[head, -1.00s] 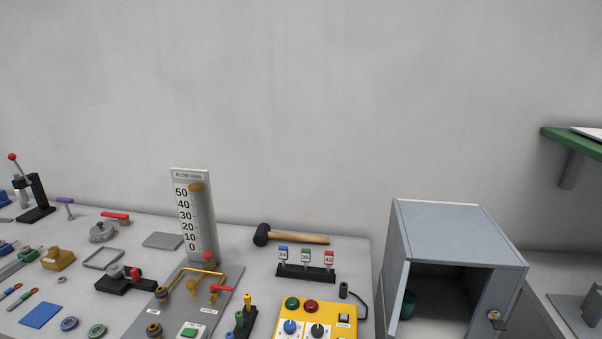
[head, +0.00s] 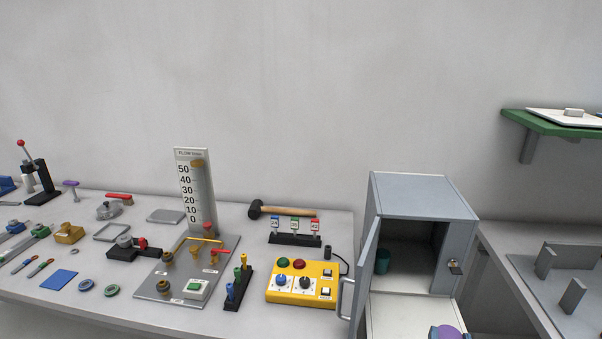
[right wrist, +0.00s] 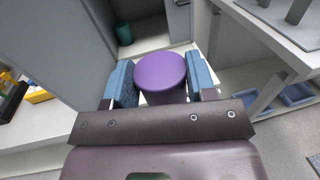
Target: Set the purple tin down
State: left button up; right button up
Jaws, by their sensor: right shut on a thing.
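The purple tin (right wrist: 160,70) is held between the blue pads of my right gripper (right wrist: 161,84), its round purple top facing the wrist camera. In the head view the purple tin (head: 447,331) shows only at the bottom edge, in front of the open grey cabinet (head: 424,188). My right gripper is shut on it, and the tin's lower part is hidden. The cabinet door (head: 364,275) stands open to the left. A dark green cup (head: 383,261) stands inside at the left; it also shows in the right wrist view (right wrist: 124,34). My left gripper is not in view.
The cabinet floor (head: 405,312) is bare in front of the cup. A yellow control box (head: 303,298) stands left of the door. A grey plate with upright blocks (head: 560,270) lies on the right bench. A green shelf (head: 545,124) hangs above.

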jog(key=w+a+r+n+y, duration=0.2)
jog(key=a+y, duration=0.1)
jog(key=a, duration=0.2)
jog(key=w+a+r+n+t+y, duration=0.1)
jog(key=w+a+r+n+y, duration=0.1)
jog(key=w+a+y, duration=0.1)
jog(key=shift+w+a+r+n+t+y, duration=0.15)
jog(key=shift+a+r+n+t+y, duration=0.2)
jog(key=shift+a+y, duration=0.6)
jog(key=shift+a+h, duration=0.25)
